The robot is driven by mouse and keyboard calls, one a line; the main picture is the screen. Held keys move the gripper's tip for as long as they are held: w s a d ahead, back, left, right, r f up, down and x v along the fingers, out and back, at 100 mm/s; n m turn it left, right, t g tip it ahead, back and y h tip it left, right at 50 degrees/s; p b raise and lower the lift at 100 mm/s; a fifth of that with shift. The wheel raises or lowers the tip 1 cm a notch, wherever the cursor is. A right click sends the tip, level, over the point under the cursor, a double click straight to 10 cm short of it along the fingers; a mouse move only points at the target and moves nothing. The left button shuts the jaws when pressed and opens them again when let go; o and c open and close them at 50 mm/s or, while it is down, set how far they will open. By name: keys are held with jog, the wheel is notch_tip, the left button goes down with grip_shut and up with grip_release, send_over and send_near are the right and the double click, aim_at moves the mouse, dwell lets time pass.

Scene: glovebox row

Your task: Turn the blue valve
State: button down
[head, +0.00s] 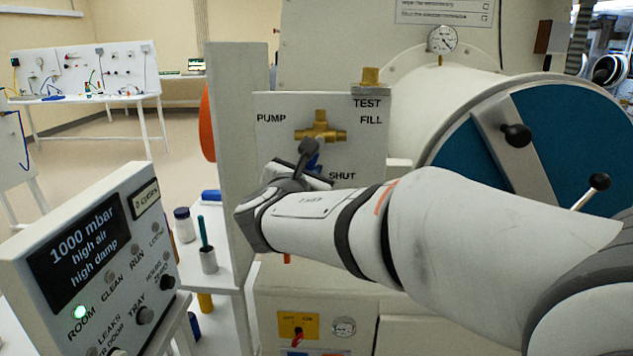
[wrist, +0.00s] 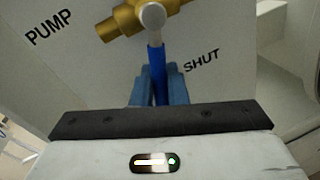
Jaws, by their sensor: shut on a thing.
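The blue valve has a brass body (head: 320,127) on a pale panel marked PUMP, FILL and SHUT. In the wrist view, the brass body (wrist: 120,24) is at the top, with a grey round hub in front of it. The blue handle (wrist: 156,60) runs down from the hub, near the SHUT label. My gripper (wrist: 158,82) is shut on the blue handle, with a finger on each side. In the head view, my gripper (head: 310,165) is below the brass body and hides most of the handle.
A white chamber with a blue round door (head: 560,140) and black-knobbed levers stands at the right. A pressure gauge (head: 442,40) sits above it. A control box (head: 95,265) reading 1000 mbar is at the left front. A shelf with small bottles stands left of the panel.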

jog(key=shift+w+a+r+m+g+y+b, duration=0.1)
jog(key=shift+a+r+m+g+y+b, duration=0.3)
jog(key=shift+m+b, duration=0.7)
jog(key=shift+s+a+r+m+y+b, duration=0.15)
jog(key=shift+a+r+m+b, duration=0.3)
jog(key=shift+a+m+b, duration=0.65)
jog(key=shift+w+a+r+m+g+y+b, duration=0.2)
jog(key=shift+r+m+y+b, duration=0.35)
jog(key=shift+m, duration=0.95)
jog(key=c, duration=1.5)
grip_release()
jog(key=shift+v, duration=4)
jog(key=shift+f, duration=0.1)
jog(key=shift+c, duration=0.2)
